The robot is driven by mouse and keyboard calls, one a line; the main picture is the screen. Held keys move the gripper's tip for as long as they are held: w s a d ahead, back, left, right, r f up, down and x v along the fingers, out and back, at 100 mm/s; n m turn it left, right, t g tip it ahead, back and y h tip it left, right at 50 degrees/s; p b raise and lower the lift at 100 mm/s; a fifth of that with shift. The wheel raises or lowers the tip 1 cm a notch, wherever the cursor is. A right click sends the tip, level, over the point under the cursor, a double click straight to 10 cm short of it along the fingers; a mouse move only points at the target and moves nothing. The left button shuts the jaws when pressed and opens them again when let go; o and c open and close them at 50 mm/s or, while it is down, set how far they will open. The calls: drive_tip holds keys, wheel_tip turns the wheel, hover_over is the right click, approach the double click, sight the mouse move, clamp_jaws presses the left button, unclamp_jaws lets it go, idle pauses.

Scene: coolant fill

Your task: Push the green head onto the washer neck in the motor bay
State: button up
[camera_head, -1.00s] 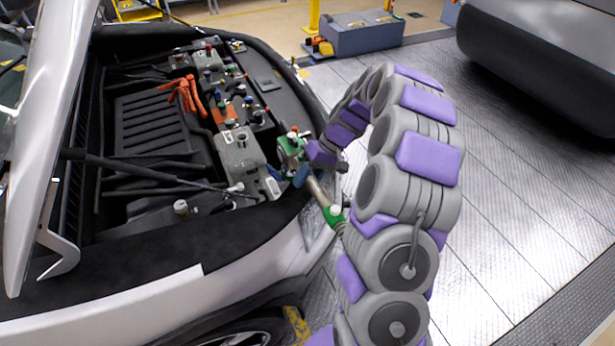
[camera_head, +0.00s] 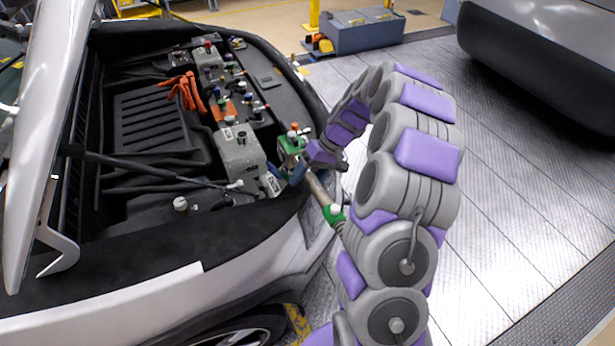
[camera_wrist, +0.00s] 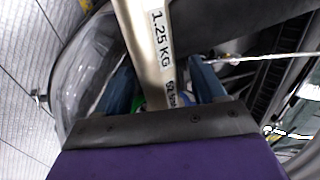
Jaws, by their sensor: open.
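A green head (camera_head: 290,146) with a small orange-topped part sits at the right edge of the motor bay, just beyond my gripper. My gripper (camera_head: 298,172) is at the bay's edge, its blue fingers beside the head. In the wrist view my gripper (camera_wrist: 165,88) is open, its two blue fingers apart on either side of a pale tube (camera_wrist: 150,50) marked 1.25 KG. A little green shows between the fingers, beside the tube. The tube (camera_head: 319,190) slopes down to a green collar (camera_head: 334,214) near my arm. The washer neck cannot be made out; whether the head touches it is hidden.
The open motor bay (camera_head: 150,120) holds grey boxes, orange cables (camera_head: 184,90) and several coloured caps. A thin rod (camera_head: 150,168) crosses it. The raised hood (camera_head: 48,110) stands at left. Open floor (camera_head: 510,200) lies right of my arm.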

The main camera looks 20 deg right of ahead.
drive_tip(key=shift+r, duration=0.1)
drive_tip(key=p+v, duration=0.3)
drive_tip(key=v, duration=1.4)
drive_tip(key=s+a+r+g+h, duration=0.1)
drive_tip(key=s+a+r, duration=0.1)
drive_tip(key=s+a, duration=0.35)
drive_tip(key=s+a+r+n+h, duration=0.1)
drive_tip(key=s+a+r, duration=0.25)
drive_tip(key=a, duration=0.35)
drive_tip(key=s+a+r+g+h, duration=0.1)
drive_tip(key=s+a+r, duration=0.1)
drive_tip(key=s+a, duration=0.35)
drive_tip(key=s+f+h, duration=0.2)
drive_tip(key=s+f, duration=0.1)
drive_tip(key=s, duration=0.7)
drive_tip(key=s+a+f+m+h, duration=0.1)
drive_tip(key=s+f, duration=0.1)
drive_tip(key=s, duration=0.9)
drive_tip(key=shift+a+f+t+h, duration=0.3)
drive_tip(key=shift+f+h, duration=0.1)
drive_tip(key=shift+s, duration=0.1)
